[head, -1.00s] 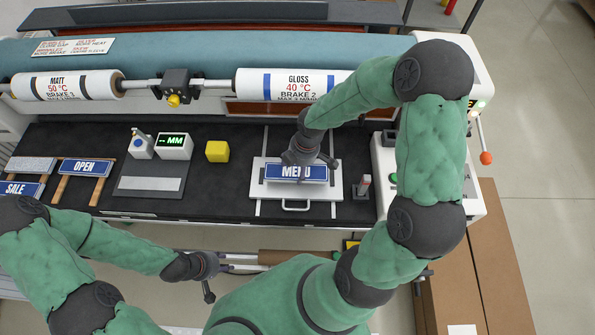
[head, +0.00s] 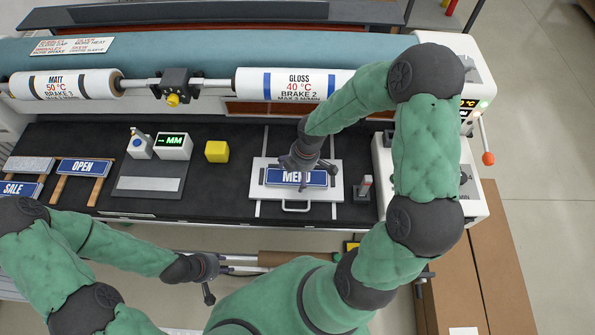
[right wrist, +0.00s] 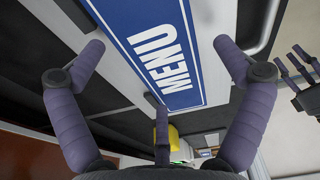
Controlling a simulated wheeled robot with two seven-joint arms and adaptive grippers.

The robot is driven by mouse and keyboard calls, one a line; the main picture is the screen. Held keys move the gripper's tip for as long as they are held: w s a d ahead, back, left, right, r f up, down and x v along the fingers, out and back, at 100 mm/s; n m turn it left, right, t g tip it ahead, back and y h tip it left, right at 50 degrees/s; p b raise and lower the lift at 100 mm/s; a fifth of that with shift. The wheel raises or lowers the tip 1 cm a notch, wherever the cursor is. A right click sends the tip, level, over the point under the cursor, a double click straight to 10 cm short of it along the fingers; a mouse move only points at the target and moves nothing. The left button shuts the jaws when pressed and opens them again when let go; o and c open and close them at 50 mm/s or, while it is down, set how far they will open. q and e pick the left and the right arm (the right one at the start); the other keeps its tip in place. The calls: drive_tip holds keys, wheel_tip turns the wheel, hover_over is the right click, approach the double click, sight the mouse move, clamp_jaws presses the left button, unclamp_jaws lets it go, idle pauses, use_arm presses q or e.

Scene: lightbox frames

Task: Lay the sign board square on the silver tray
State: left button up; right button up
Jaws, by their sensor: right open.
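The sign board (head: 313,178) is blue with white MENU lettering. It lies over the silver tray (head: 332,194), a pale plate with a front handle, its long edges looking about parallel to the tray's. My right gripper (head: 306,167) is just above the board and hides part of its face and lettering. In the right wrist view the right gripper's fingers (right wrist: 160,75) are spread wide, apart from the board (right wrist: 165,60). My left gripper (head: 208,288) hangs empty in front of the bench; its fingers look spread in the right wrist view (right wrist: 303,76).
A yellow block (head: 217,151), a display reading MM (head: 173,146) and a grey plate (head: 150,184) stand left of the tray. OPEN (head: 84,168) and SALE (head: 20,190) signs lie further left. A small stand (head: 364,188) is close on the tray's right. Rollers (head: 285,85) run behind.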

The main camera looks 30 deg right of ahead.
drive_tip(key=shift+r, duration=0.1)
drive_tip(key=shift+r, duration=0.3)
wheel_tip(320, 180, up, 11)
drive_tip(key=s+d+p, duration=0.1)
drive_tip(key=p, duration=0.2)
drive_tip(key=shift+d+r, duration=0.2)
drive_tip(key=shift+d, duration=0.15)
